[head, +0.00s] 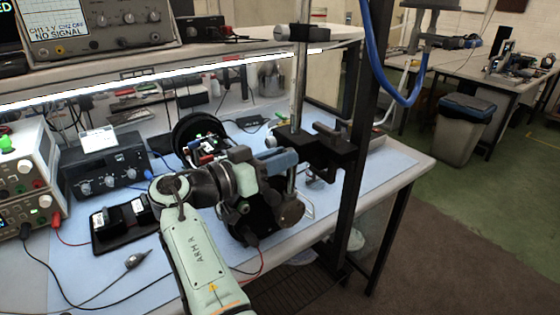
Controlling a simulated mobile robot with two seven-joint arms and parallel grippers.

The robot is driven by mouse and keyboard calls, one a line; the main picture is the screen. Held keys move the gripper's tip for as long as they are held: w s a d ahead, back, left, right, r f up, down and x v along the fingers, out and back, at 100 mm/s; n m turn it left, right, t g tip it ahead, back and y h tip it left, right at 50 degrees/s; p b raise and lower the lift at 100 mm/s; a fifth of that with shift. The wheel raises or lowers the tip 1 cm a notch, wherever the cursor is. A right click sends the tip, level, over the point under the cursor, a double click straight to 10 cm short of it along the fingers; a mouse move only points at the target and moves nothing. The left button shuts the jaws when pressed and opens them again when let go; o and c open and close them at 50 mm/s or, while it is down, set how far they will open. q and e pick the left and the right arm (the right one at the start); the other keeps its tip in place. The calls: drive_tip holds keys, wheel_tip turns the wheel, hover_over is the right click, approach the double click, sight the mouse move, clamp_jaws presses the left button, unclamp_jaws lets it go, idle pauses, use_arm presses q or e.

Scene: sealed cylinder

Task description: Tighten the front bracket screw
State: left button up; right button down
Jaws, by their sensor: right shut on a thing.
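My right arm comes up from the bottom of the head view. My right gripper (284,159) is at the left side of the black bracket block (322,151) on the upright metal rod (298,85). Its fingers are shut at the bracket, where the front bracket screw sits; the screw itself is mostly hidden by the fingers and wrist. A dark round cylinder part (262,215) is below the gripper, partly covered by my wrist. My left gripper is not in view.
The bench has a blue mat (110,275). A black control box (106,168), power supplies (30,170) and a black tray (122,221) stand at left. A black post (358,150) rises right of the bracket.

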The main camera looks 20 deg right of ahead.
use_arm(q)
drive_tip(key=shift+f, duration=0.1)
use_arm(e)
drive_tip(key=shift+a, duration=0.25)
drive_tip(key=c, duration=1)
unclamp_jaws()
drive_tip(key=shift+c, duration=0.2)
drive_tip(key=shift+o, duration=0.7)
drive_tip(key=shift+s+a, duration=0.1)
drive_tip(key=shift+a, duration=0.05)
use_arm(q)
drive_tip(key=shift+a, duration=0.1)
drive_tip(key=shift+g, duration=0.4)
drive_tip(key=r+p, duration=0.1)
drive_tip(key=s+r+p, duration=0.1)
drive_tip(key=p, duration=0.1)
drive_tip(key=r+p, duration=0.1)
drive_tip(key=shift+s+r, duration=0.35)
use_arm(e)
drive_tip(key=v, duration=1.3)
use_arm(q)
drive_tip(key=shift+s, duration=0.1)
use_arm(e)
drive_tip(key=shift+a, duration=0.1)
